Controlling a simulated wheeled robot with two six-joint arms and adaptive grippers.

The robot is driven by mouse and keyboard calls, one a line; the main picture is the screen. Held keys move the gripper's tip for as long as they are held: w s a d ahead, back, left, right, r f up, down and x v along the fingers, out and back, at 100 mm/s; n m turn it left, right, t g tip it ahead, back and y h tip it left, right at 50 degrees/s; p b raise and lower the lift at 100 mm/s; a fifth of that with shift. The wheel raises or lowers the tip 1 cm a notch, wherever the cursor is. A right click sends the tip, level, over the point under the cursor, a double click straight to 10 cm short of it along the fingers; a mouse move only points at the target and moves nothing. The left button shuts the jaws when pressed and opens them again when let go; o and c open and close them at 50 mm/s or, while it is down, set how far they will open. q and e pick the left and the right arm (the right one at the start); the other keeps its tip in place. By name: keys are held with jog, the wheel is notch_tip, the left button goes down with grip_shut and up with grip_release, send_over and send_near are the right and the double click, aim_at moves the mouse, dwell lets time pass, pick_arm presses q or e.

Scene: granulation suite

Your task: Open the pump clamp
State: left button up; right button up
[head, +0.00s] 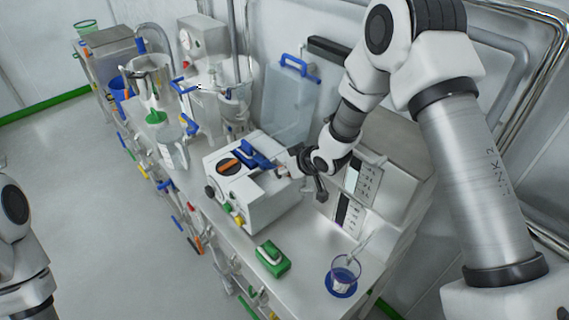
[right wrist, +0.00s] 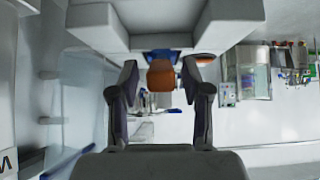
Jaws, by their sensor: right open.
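The pump (head: 255,198) is a white box on the bench in the middle of the head view. A blue clamp part (head: 252,156) lies across its top beside a dark round area with an orange bar (head: 229,165). My right gripper (head: 284,167) is at the far right edge of the pump top, close to the end of the blue part. In the right wrist view its fingers (right wrist: 160,98) are open, with an orange-brown block (right wrist: 161,76) just ahead between them and blue behind it. I cannot tell whether they touch. My left arm shows at lower left; its gripper is out of view.
A green-and-white block (head: 271,258) and a glass beaker on a blue base (head: 344,275) stand in front of the pump. Instrument boxes with displays (head: 357,190) are close right. Glassware (head: 235,105) and a clear panel (head: 288,105) stand behind. Floor at left is clear.

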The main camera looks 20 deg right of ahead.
jog(key=shift+w+d+f, duration=0.15)
jog(key=shift+s+r, duration=0.2)
jog(key=shift+s, duration=0.1)
jog(key=shift+c, duration=0.4)
jog(key=shift+s+a+r, duration=0.1)
jog(key=shift+a, duration=0.15)
jog(key=c, duration=0.5)
grip_shut()
pick_arm(q)
jog(key=shift+s+r, duration=0.1)
jog(key=shift+s, duration=0.2)
pick_arm(e)
jog(key=shift+d, duration=0.1)
